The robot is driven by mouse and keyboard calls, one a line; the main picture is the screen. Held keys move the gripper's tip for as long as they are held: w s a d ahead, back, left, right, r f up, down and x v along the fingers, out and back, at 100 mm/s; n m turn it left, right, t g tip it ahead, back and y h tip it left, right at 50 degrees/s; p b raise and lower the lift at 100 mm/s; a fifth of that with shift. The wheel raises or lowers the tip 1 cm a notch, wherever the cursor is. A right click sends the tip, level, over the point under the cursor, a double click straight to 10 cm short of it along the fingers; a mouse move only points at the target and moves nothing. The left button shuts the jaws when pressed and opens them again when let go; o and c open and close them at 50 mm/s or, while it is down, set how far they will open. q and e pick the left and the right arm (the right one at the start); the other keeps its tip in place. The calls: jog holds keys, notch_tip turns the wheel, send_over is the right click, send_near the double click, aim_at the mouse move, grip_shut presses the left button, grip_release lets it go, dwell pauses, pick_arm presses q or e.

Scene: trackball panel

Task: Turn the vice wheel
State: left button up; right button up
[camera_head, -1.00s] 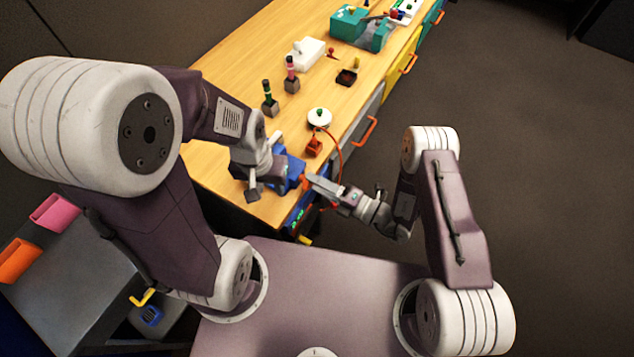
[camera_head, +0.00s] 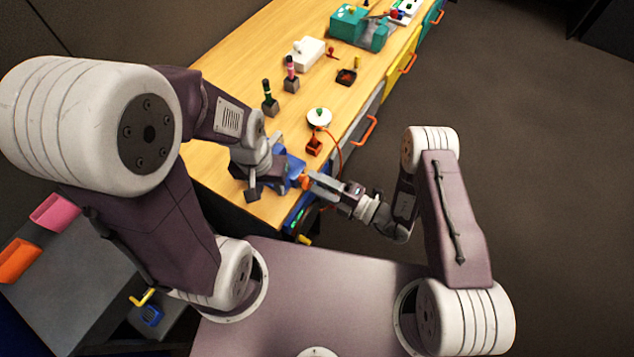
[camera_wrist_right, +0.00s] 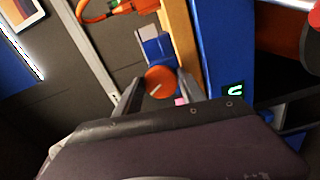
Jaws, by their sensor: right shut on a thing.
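The blue vice (camera_head: 294,168) stands at the near corner of the wooden bench, partly hidden by my left arm. Its round orange wheel (camera_head: 304,181) faces my right arm. In the right wrist view the wheel (camera_wrist_right: 161,80) shows a pale mark and sits between the fingers. My right gripper (camera_head: 308,181) is shut on the wheel. My left gripper (camera_head: 256,186) is over the bench corner beside the vice. Its fingers are partly hidden, and I cannot tell whether they are open or what they touch.
On the wooden bench (camera_head: 225,105) a red block (camera_head: 314,143) with an orange cable and a white round base (camera_head: 319,118) are close behind the vice. Two handled tools in grey blocks (camera_head: 270,106) are farther back. An orange drawer handle (camera_head: 364,131) sticks out from the bench front.

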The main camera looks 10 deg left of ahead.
jog(key=o, duration=1.3)
jog(key=shift+o, duration=0.2)
jog(key=shift+d, duration=0.1)
jog(key=shift+d, duration=0.1)
jog(key=v, duration=0.9)
jog(key=shift+b, duration=0.45)
jog(key=shift+r, duration=0.1)
